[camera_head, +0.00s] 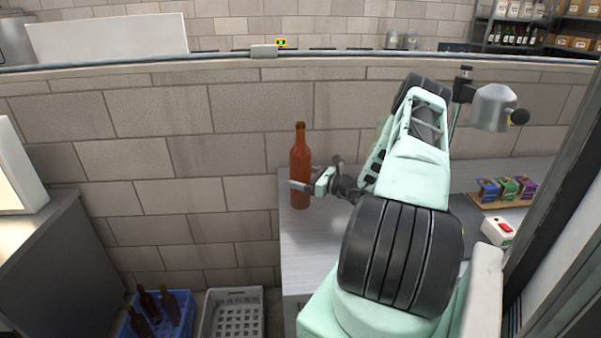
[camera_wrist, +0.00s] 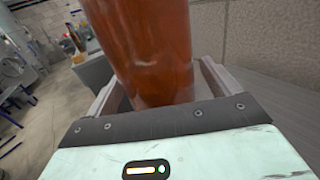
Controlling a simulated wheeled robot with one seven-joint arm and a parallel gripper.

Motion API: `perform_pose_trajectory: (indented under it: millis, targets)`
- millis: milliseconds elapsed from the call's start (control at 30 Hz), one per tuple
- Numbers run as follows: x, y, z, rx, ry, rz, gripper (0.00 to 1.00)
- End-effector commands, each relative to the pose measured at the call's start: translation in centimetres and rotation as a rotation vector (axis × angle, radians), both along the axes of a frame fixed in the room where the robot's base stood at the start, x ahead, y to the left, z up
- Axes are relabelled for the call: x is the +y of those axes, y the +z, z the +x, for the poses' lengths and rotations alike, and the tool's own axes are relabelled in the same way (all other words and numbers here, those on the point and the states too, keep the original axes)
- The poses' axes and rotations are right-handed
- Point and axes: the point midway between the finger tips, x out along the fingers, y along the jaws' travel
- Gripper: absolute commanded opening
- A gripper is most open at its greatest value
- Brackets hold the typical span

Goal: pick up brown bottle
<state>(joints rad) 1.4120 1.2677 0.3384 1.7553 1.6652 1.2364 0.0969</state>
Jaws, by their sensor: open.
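The brown bottle (camera_head: 300,170) stands upright on the left end of the grey worktop (camera_head: 310,245), in front of the tiled wall. In the wrist view the bottle (camera_wrist: 148,45) fills the upper middle, close up, with its top out of frame. My gripper (camera_head: 305,187) is at the bottle's lower body. In the wrist view my gripper (camera_wrist: 158,85) is open, with one finger on each side of the bottle. I cannot tell whether either finger touches the glass.
A blue crate (camera_head: 128,327) with several brown bottles and an empty grey crate (camera_head: 233,292) stand low at left. Small coloured boxes (camera_head: 508,188) and a white box with a red switch (camera_head: 498,232) sit on the worktop's right. The wall (camera_head: 235,110) is close behind.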

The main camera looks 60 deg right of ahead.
Motion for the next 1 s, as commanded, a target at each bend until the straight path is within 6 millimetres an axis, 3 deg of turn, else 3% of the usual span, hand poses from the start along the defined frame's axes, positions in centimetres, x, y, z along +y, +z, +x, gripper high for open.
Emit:
perform_pose_trajectory:
  millis: [233, 267, 467, 767, 1000]
  targets:
    - [0.0, -0.1, 0.2, 0.001, 0.0, 0.0, 0.89]
    - [0.0, -0.1, 0.2, 0.001, -0.001, 0.0, 0.83]
    - [0.0, -0.1, 0.2, 0.001, -0.001, 0.0, 0.27]
    - [0.0, 0.2, 0.2, -0.002, -0.001, -0.001, 0.26]
    - [-0.1, 2.1, 0.2, -0.002, -0.002, -0.004, 0.26]
